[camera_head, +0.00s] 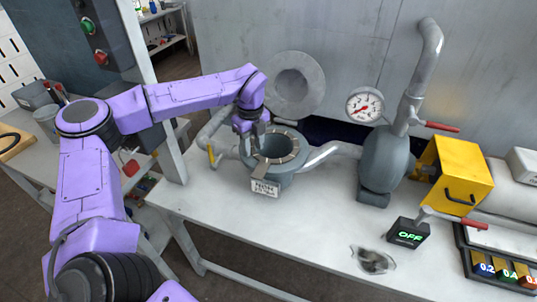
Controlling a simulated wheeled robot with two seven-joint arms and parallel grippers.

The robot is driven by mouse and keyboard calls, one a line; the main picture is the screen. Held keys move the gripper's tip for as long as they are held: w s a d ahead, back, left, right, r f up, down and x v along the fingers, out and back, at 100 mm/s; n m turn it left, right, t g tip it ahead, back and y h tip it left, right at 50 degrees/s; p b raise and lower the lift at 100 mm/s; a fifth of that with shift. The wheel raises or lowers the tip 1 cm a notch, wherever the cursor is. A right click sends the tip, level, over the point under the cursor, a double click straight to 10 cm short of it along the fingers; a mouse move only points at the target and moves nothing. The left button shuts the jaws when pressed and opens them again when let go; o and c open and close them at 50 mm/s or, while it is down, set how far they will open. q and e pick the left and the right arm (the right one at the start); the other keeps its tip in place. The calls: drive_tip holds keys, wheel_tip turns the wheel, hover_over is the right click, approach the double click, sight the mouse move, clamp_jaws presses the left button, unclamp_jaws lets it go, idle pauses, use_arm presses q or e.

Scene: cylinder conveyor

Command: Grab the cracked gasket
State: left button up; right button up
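A ring-shaped gasket (291,144), grey-brown with dark marks, lies around the rim of an open round grey vessel (268,177) on the table. Cracks in it are too small to make out. My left gripper (250,137) points down at the left edge of the ring and hides part of it. Whether its fingers are open, or touch the ring, cannot be told. A round grey lid (293,86) stands raised behind the vessel. My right gripper is out of view.
A tag (265,188) hangs on the vessel's front. To the right stand a gauge (365,105), a grey pump-like body (386,163), a yellow box (458,175) and an OFF display (408,234). A shiny dark patch (373,260) lies on the table (300,235), whose front left is clear.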

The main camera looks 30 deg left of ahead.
use_arm(q)
drive_tip(key=shift+f, duration=0.1)
drive_tip(key=shift+c, duration=0.3)
clamp_jaws()
